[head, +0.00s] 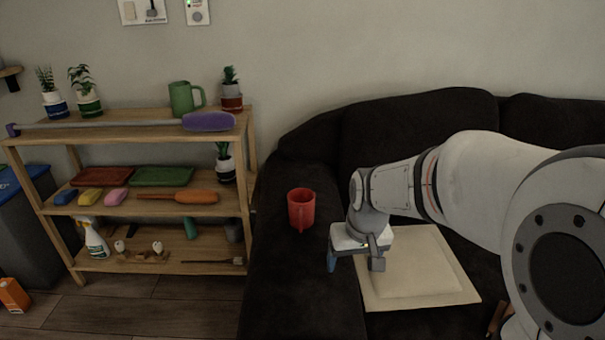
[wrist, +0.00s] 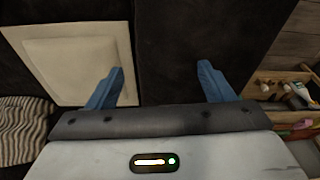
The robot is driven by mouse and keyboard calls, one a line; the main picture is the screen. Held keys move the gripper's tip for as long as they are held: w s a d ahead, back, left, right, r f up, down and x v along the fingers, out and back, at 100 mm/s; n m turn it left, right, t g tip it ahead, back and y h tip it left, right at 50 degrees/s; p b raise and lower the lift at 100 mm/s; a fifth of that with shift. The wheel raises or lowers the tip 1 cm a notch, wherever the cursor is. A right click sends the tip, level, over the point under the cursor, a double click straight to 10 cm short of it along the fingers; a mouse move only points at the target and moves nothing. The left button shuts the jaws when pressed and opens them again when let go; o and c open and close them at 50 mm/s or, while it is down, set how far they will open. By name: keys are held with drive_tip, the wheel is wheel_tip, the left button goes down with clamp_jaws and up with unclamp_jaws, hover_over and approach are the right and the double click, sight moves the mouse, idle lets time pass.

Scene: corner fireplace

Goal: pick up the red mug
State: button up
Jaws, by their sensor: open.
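The red mug (head: 302,209) stands upright on the dark sofa's left armrest in the head view, its handle toward the camera. My gripper (head: 350,262) is to the right of the mug and nearer the camera, apart from it. In the wrist view my gripper (wrist: 158,85) shows two blue fingers spread wide with nothing between them. The mug does not show in the wrist view.
A cream square panel (head: 464,290) lies on the dark sofa (head: 400,130) below my gripper; the panel also shows in the wrist view (wrist: 70,55). A wooden shelf (head: 130,135) with plants, a green mug (head: 183,98) and brushes stands left of the sofa.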

sight(301, 214)
drive_tip(key=o, duration=0.3)
drive_tip(key=w+a+r+p, duration=0.1)
drive_tip(key=w+p, duration=0.1)
drive_tip(key=w, duration=0.3)
drive_tip(key=w+a+r+n+p, duration=0.1)
drive_tip(key=w+a+r+p, duration=0.1)
drive_tip(key=w, duration=0.2)
drive_tip(key=shift+w+a+r+t, duration=0.25)
drive_tip(key=shift+w+a+t, duration=0.05)
drive_tip(key=shift+w, duration=0.1)
drive_tip(key=shift+o, duration=0.3)
drive_tip(key=w+a+n+t+y+p, duration=0.1)
drive_tip(key=w+a+p, duration=0.4)
drive_tip(key=w, duration=0.6)
drive_tip(key=shift+a+f, duration=0.25)
drive_tip(key=shift+a, duration=0.2)
drive_tip(key=shift+n, duration=0.3)
drive_tip(key=x, duration=0.3)
drive_tip(key=w+x, duration=0.1)
drive_tip(key=x, duration=0.2)
drive_tip(key=w+b+x, duration=0.1)
drive_tip(key=x, duration=0.2)
drive_tip(key=shift+a+r, duration=0.1)
drive_tip(key=shift+r, duration=0.3)
